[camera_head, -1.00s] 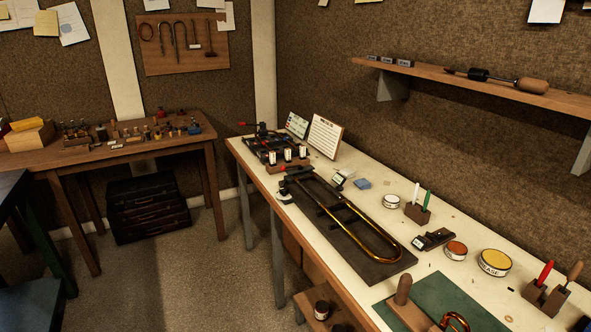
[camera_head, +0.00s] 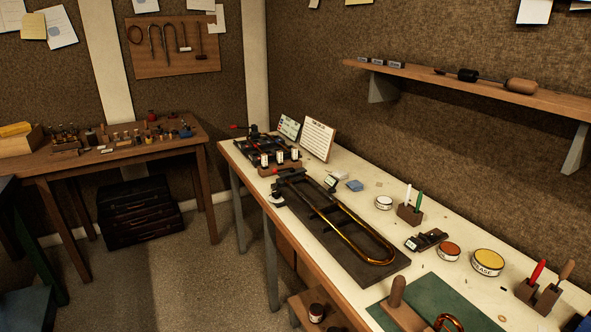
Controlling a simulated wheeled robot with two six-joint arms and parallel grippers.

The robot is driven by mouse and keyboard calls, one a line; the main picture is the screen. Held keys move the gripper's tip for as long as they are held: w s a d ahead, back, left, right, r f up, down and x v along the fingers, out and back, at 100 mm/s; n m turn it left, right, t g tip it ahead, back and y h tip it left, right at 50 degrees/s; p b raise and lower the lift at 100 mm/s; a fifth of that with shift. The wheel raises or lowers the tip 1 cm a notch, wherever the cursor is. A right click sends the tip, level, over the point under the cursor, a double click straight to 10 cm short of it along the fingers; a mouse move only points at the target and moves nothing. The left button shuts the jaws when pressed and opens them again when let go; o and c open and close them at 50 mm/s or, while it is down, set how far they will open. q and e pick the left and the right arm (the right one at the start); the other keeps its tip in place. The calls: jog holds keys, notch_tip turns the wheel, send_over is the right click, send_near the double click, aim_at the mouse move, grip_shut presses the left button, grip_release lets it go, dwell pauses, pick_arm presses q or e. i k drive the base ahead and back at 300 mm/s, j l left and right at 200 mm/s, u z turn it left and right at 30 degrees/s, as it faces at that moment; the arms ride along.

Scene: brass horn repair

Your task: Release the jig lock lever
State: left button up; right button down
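A black jig (camera_head: 262,148) stands at the far left end of the white bench top. A lever with a red tip (camera_head: 235,127) sticks out to the left from its top; it is small, and I cannot tell whether it is the lock lever or how it is set. A brass slide (camera_head: 372,240) lies on a dark board (camera_head: 385,266) on the bench, with a dark part at its far end. Neither of my grippers shows in the head view.
The white bench (camera_head: 450,210) runs along the right wall. It carries a green mat (camera_head: 465,300), a grease tin (camera_head: 488,262) and pen holders (camera_head: 410,213). A wooden shelf (camera_head: 430,78) hangs above. A wooden side table (camera_head: 110,155) stands at the left, with open floor (camera_head: 200,270) between.

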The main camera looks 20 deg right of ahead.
aim_at(275, 171)
jog(key=i+j+z, duration=0.75)
jog(key=j, duration=0.15)
jog(key=i+j, duration=0.2)
jog(key=j, duration=0.2)
jog(key=i+j, duration=0.2)
jog(key=j, duration=0.15)
jog(key=i+j+z, duration=0.1)
jog(key=j, duration=0.3)
jog(key=i+j, duration=0.25)
jog(key=j, duration=0.15)
jog(key=i+j+z, duration=0.1)
jog(key=j, duration=0.3)
jog(key=i+j, duration=0.25)
jog(key=j, duration=0.15)
jog(key=i+j, duration=0.15)
jog(key=j, duration=0.25)
jog(key=i+j+z, duration=0.1)
jog(key=j, duration=0.3)
